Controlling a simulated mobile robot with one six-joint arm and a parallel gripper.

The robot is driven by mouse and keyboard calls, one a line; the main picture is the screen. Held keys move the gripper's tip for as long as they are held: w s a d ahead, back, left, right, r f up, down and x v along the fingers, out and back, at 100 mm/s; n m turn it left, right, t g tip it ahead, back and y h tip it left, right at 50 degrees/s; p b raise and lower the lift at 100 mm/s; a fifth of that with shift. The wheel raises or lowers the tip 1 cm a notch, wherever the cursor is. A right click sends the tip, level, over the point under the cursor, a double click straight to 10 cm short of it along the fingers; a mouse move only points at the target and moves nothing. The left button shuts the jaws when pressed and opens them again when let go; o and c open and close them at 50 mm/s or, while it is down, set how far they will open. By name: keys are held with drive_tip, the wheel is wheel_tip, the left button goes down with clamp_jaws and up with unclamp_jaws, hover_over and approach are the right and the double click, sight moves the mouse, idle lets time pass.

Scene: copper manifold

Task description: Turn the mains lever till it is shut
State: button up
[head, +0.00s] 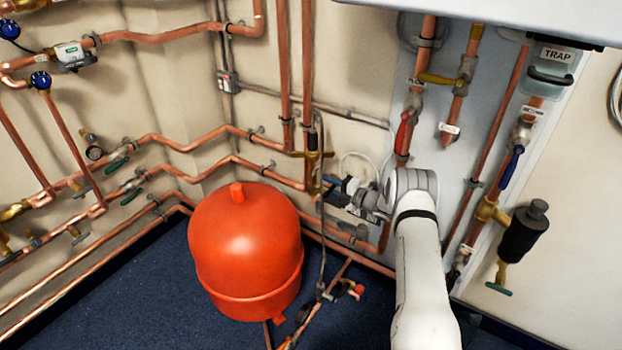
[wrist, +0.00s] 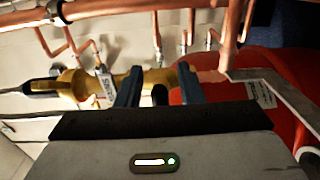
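My gripper (head: 330,185) is in the middle of the head view, beside a brass fitting with a black top (head: 314,140). In the wrist view its two dark fingers (wrist: 160,80) stand apart with nothing clasped between them. The brass body (wrist: 78,86) and a white tag (wrist: 104,88) show beyond the left finger. I cannot surely tell which lever is the mains one. A blue lever (head: 512,166) hangs at the right below a small label (head: 531,110) too small to read. A red lever (head: 402,132) is on a pipe above my arm. My gripper is apart from both levers.
A red-orange vessel (head: 245,250) stands on the blue floor left of my arm; it shows in the wrist view too (wrist: 225,90). Copper pipes line the walls. A white casing (head: 500,12) overhangs the top right. A black cylinder (head: 523,232) juts out at the right.

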drive_tip(key=r+n, duration=0.1)
drive_tip(key=n, duration=0.4)
drive_tip(key=s+a+n+p, duration=0.1)
drive_tip(key=n, duration=0.5)
drive_tip(key=s+r+n, duration=0.1)
drive_tip(key=n, duration=0.5)
drive_tip(key=shift+a+r+p, duration=0.3)
drive_tip(key=shift+r+p, duration=0.05)
drive_tip(key=s+d+n+p, duration=0.1)
drive_tip(key=s+d, duration=0.4)
drive_tip(key=d, duration=0.1)
drive_tip(key=s+a+r+n+g+p, duration=0.3)
drive_tip(key=s+a+r+n+g, duration=0.2)
drive_tip(key=a+r, duration=0.3)
drive_tip(key=s+a+r+n+g+p, duration=0.3)
drive_tip(key=s+a+r+n, duration=0.3)
drive_tip(key=r, duration=0.5)
drive_tip(key=s+a+g, duration=0.1)
drive_tip(key=s+a, duration=0.1)
drive_tip(key=shift+s+a+g+p, duration=0.15)
drive_tip(key=shift+s+g+p, duration=0.15)
drive_tip(key=shift+g+p, duration=0.1)
drive_tip(key=shift+c, duration=0.5)
